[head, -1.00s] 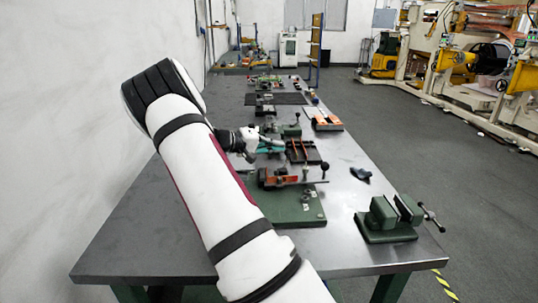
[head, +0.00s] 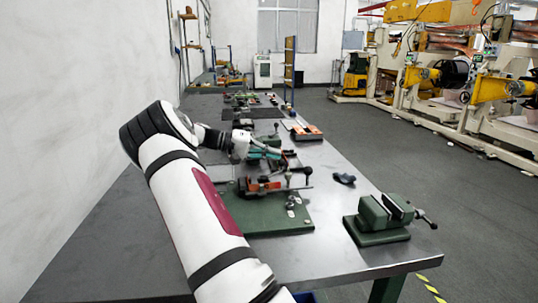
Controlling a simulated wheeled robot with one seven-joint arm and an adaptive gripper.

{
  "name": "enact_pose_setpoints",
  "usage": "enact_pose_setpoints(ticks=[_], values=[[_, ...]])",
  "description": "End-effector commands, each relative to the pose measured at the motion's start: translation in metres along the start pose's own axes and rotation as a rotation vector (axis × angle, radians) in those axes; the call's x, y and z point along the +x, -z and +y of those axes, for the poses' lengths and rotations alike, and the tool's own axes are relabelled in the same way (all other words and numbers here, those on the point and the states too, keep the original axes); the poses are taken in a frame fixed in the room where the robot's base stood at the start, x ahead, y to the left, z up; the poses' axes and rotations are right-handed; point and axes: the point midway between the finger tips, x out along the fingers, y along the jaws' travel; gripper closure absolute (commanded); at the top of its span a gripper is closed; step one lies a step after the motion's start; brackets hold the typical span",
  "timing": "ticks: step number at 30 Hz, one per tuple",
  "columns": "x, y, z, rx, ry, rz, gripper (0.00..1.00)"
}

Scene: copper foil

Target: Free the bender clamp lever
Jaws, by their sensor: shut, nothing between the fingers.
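A bench fixture that appears to be the bender (head: 262,186), with orange and dark parts, sits on a green base plate (head: 270,218) in the head view. A lever with a black ball knob (head: 308,171) stands at its right end; which part is the clamp lever is too small to tell. My arm comes from the bottom and bends at the left. My gripper (head: 268,151) is small in view, shut and empty, behind and above the bender and apart from the knob. My arm hides the left part of the plate.
A green vise (head: 382,217) stands at the table's front right, with a small dark object (head: 344,179) behind it. An orange-and-grey item (head: 303,131) and several tools lie farther back. Bare metal tabletop (head: 330,240) lies between plate and vise. A wall runs along the left.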

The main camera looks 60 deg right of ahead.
Motion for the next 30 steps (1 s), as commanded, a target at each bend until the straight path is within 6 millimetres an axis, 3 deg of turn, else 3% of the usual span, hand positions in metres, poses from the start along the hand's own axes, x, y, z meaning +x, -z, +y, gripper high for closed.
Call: enact_pose_setpoints(ticks=[22,26,30], values=[[0.002,-0.001,0.001,0.000,0.000,0.001,1.00],[-0.009,-0.001,0.001,0.000,0.001,0.003,1.00],[-0.033,-0.001,0.000,0.000,0.002,0.005,1.00]])
